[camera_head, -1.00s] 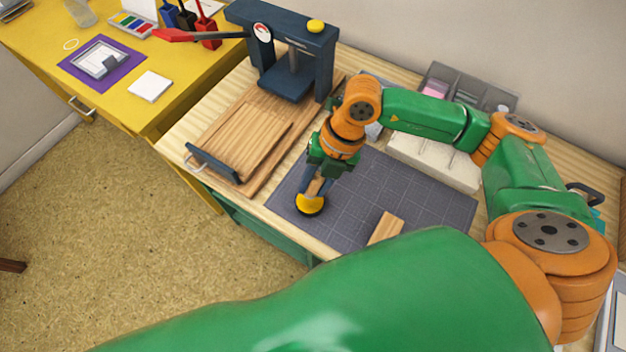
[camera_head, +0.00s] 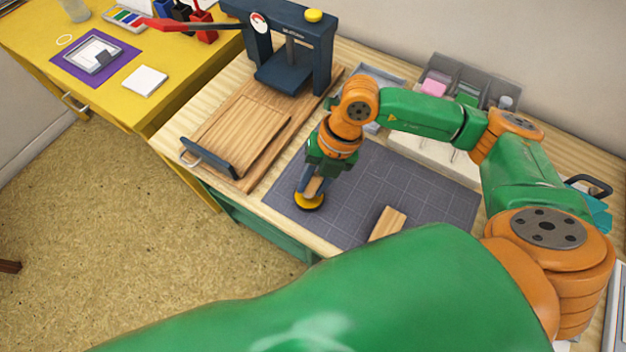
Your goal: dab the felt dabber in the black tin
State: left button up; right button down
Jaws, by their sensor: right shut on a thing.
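My right gripper (camera_head: 312,187) points down over the near left part of the grey gridded mat. It is shut on the felt dabber, whose pale wooden handle (camera_head: 316,184) shows between the fingers. A round yellow part (camera_head: 307,200) sits at the dabber's lower end. A dark rim (camera_head: 310,208) shows just under the yellow part, most likely the black tin, mostly hidden. I cannot tell whether felt and tin touch. My left gripper is not in view.
A wooden block (camera_head: 388,222) lies on the mat (camera_head: 430,201), partly behind my forearm. A dark blue press (camera_head: 287,50) and a wooden board (camera_head: 236,128) stand to the left. A grey divided tray (camera_head: 465,80) is at the back. The mat's middle is clear.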

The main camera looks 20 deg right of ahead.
aim_at(313, 178)
jog(key=shift+f+b, duration=0.55)
jog(key=shift+f, duration=0.05)
dwell(1.1)
jog(key=shift+r, duration=0.1)
notch_tip(313, 178, up, 7)
jog(key=p, duration=0.6)
dwell(0.3)
